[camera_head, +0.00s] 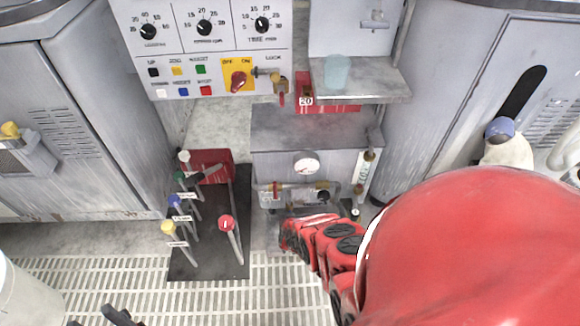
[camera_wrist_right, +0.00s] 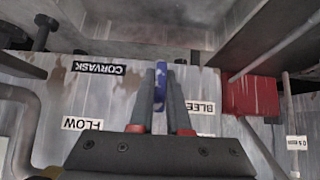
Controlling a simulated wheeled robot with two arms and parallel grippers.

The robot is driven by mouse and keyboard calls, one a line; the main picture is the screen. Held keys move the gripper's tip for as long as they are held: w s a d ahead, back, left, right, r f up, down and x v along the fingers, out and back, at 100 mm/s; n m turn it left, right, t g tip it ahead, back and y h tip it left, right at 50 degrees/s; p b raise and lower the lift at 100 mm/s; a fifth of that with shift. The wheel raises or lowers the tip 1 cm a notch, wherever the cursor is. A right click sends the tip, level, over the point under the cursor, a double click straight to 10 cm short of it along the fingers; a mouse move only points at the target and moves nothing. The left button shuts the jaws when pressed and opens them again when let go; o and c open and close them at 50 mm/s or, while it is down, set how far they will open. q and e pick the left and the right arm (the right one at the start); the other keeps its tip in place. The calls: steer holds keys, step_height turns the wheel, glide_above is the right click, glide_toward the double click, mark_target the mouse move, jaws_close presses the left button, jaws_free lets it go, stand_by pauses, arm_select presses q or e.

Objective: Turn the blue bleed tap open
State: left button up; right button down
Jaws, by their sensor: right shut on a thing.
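The blue bleed tap (camera_wrist_right: 161,74) shows in the right wrist view as a narrow upright blue handle. The fingers of my right gripper (camera_wrist_right: 161,98) are closed on it, one on each side, with its far end showing between the tips. A partly covered label beginning "BLEE" (camera_wrist_right: 200,107) is on the panel just right of the fingers, upside down. In the head view my red right arm reaches to the pump unit, and I cannot make out the blue tap there. My left gripper (camera_head: 97,319) shows only as two dark fingertips, apart and empty, at the bottom left edge.
A grey unit (camera_head: 275,166) carries a round gauge (camera_head: 306,165) and a red-handled brass valve (camera_head: 276,189). Several coloured-knob levers, including a red one (camera_head: 227,222), stand at left. A shelf (camera_head: 385,82) overhangs the unit. A red block (camera_wrist_right: 250,94) sits right of the fingers.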

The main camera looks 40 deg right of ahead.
stand_by(0.3)
steer(key=c, duration=0.9)
jaws_free()
steer(key=shift+r, duration=0.15)
steer(key=shift+s+a+r+p, duration=0.2)
steer(key=shift+r+p, duration=0.15)
steer(key=shift+p, duration=0.15)
steer(key=p+v, duration=1.3)
steer(key=v, duration=0.3)
steer(key=shift+s+a+r, duration=0.1)
steer(key=shift+s+a, duration=0.05)
steer(key=shift+s, duration=0.05)
